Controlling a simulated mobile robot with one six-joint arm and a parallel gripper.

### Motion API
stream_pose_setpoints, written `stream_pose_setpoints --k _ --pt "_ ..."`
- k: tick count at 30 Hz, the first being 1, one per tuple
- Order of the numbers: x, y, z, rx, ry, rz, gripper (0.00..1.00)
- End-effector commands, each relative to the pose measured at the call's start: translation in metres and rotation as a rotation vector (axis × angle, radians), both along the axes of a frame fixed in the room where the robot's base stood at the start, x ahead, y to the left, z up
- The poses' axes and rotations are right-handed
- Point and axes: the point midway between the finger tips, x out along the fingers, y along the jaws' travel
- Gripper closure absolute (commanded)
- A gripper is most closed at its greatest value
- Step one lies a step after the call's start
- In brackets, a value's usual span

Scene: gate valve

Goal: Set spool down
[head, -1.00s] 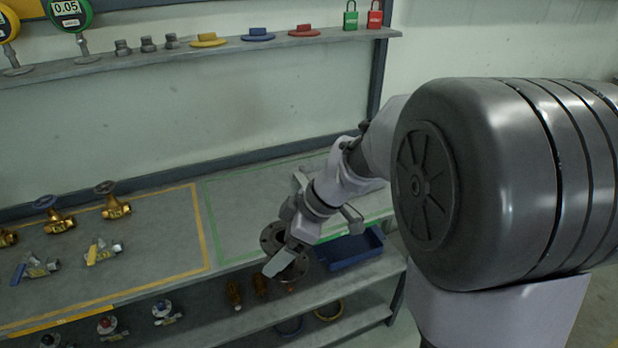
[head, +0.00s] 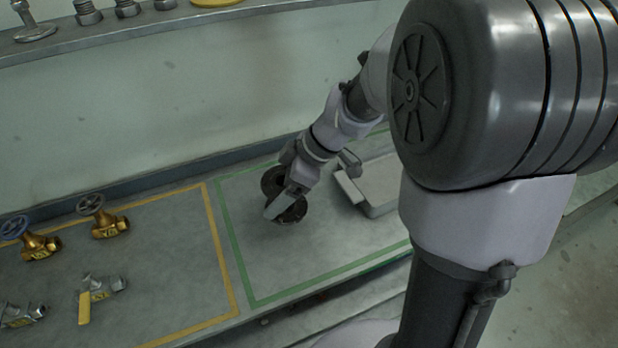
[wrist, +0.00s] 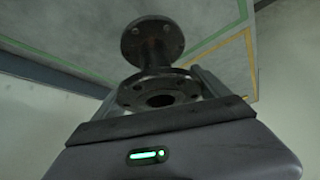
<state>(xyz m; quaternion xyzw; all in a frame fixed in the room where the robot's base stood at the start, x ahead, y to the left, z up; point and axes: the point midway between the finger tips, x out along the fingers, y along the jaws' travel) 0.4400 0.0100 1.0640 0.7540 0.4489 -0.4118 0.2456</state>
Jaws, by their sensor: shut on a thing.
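The spool is a dark grey pipe piece with a round bolt-holed flange at each end (head: 291,211). It also shows in the wrist view (wrist: 152,42), with one flange close to my gripper and the other farther off toward the bench. My gripper (head: 281,200) is shut on the spool, with a finger on each side at its near end in the wrist view (wrist: 158,84). In the head view the spool appears tilted over the green-outlined area (head: 252,297) of the bench. I cannot tell whether it touches the surface; my fingers hide part of it.
A yellow-outlined area (head: 219,253) to the left holds brass valves (head: 109,222) and a yellow-handled valve (head: 84,306). The wall is behind. The green area's front part is clear.

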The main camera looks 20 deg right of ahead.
Motion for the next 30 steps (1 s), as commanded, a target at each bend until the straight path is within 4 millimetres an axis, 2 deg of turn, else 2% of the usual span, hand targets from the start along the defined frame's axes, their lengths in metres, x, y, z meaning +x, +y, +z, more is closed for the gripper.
stream_pose_setpoints --k 1,12,24,25,27,30 --pt "0.000 0.000 -0.014 0.002 0.002 -0.001 0.88" --pt "0.000 0.000 -0.074 0.002 0.001 0.000 0.88" --pt "0.000 0.000 -0.077 0.001 -0.002 -0.001 0.88" --pt "0.000 0.000 -0.077 0.001 0.000 0.001 0.11" --pt "0.000 0.000 -0.077 0.000 0.001 0.001 0.00" --pt "0.000 0.000 -0.077 0.000 0.001 0.001 0.00"
